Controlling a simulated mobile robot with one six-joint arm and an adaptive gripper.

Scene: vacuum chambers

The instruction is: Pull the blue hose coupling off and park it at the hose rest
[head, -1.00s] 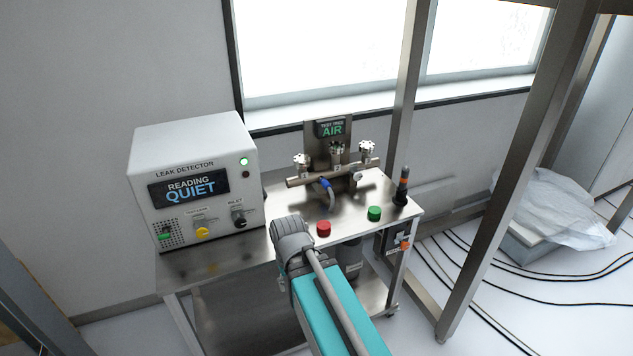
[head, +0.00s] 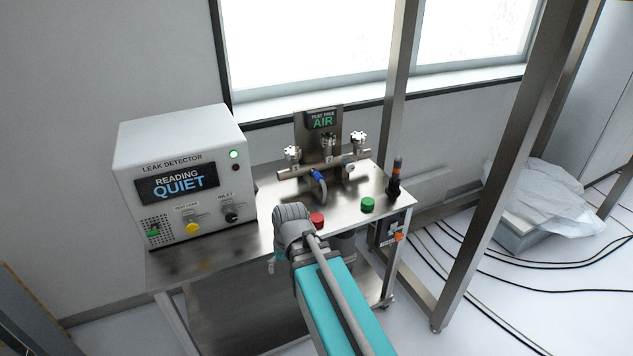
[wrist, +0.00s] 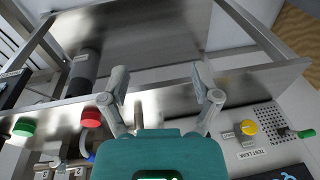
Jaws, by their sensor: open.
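The blue hose coupling (head: 317,174) sits on the front of the metal manifold (head: 300,172), with a short grey hose (head: 324,192) curving down from it to the bench top. In the wrist view, a bit of blue (wrist: 90,157) shows at the lower left, partly hidden. My gripper (wrist: 162,80) is open and empty, its two fingers spread over the bench's front edge. In the head view my wrist stands in front of the bench, short of the coupling, and hides most of the fingers. I cannot make out which part is the hose rest.
A leak detector (head: 185,175) reading QUIET stands on the left of the bench (head: 262,217). A red button (head: 317,220) and a green button (head: 367,205) lie close to my wrist. A dark stack light (head: 395,178) stands at the right corner. Frame posts rise at right.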

